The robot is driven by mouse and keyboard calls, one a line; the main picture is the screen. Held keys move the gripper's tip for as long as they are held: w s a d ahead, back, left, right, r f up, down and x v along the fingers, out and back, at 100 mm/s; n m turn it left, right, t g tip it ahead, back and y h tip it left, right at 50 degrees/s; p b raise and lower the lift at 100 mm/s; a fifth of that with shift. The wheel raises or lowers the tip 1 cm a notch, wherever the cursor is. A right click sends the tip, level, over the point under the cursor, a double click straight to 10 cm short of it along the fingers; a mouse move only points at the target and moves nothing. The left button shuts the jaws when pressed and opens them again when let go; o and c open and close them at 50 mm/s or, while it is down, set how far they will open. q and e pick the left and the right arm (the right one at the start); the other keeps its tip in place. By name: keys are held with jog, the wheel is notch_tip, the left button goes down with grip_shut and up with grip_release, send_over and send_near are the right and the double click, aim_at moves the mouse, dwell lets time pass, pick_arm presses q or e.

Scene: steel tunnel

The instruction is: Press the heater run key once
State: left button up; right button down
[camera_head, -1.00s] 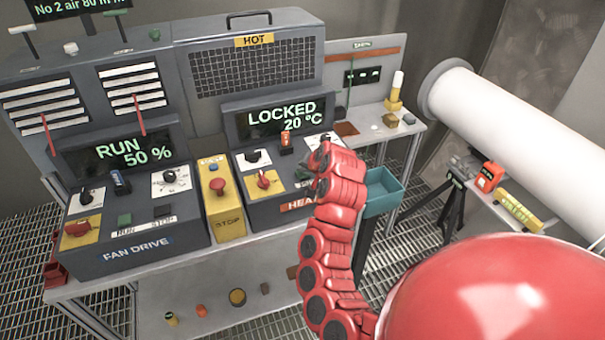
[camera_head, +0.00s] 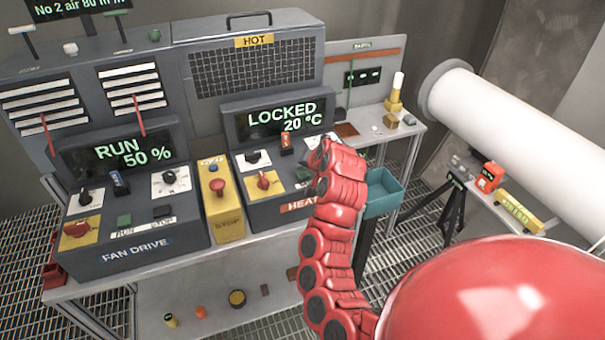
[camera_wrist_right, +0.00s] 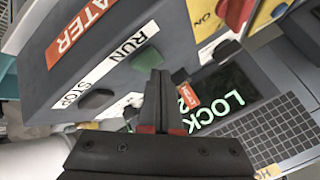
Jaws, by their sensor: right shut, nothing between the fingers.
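The heater panel (camera_head: 262,195) stands right of the yellow stop box, and its display (camera_head: 283,119) reads LOCKED 20 °C. In the right wrist view, a dark green key (camera_wrist_right: 149,59) sits by the RUN end of the white RUN/STOP strip (camera_wrist_right: 104,66). A dark key (camera_wrist_right: 97,98) sits by the STOP end. My right gripper (camera_wrist_right: 160,73) is shut and empty, its tips close to the green key. I cannot tell whether they touch it. In the head view my red right arm hides the right part of this panel. My left gripper is not in view.
An orange tagged piece (camera_wrist_right: 188,94) stands just right of my fingers. The fan drive panel (camera_head: 130,235) reads RUN 50 % at the left. The yellow stop box (camera_head: 222,210) with a red button stands between the panels. A teal bin (camera_head: 384,195) is at the right.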

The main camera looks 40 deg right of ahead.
aim_at(304, 176)
jog(key=shift+r, duration=0.35)
jog(key=shift+r+p, duration=0.35)
jog(key=shift+r, duration=2.2)
jog(key=shift+f, duration=0.1)
